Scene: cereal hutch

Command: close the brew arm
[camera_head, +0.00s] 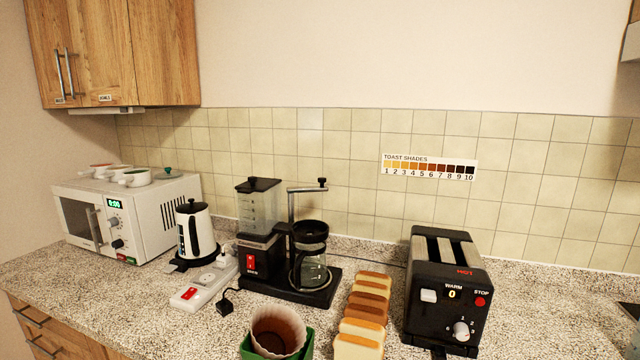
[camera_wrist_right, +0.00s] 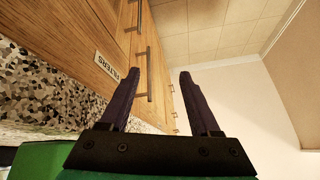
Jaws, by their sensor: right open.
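The coffee maker (camera_head: 262,254) stands on the counter in the head view, black with a clear water tank and a red switch. Its brew arm (camera_head: 306,189) is a thin metal tube that rises from the machine and bends right, with a black knob near its end. The arm sits high above the black basket and glass carafe (camera_head: 312,272); its exact swing angle is hard to tell. My right gripper (camera_wrist_right: 158,78) shows only in the right wrist view, open and empty, with cupboard fronts and drawers beyond its fingers. My left gripper is not in view.
A kettle (camera_head: 196,232) and a power strip (camera_head: 203,285) stand left of the coffee maker. Bread slices (camera_head: 361,318) and a black toaster (camera_head: 444,290) stand right. A paper filter (camera_head: 278,330) in a green holder (camera_head: 307,346) is in front. A microwave (camera_head: 128,215) is far left.

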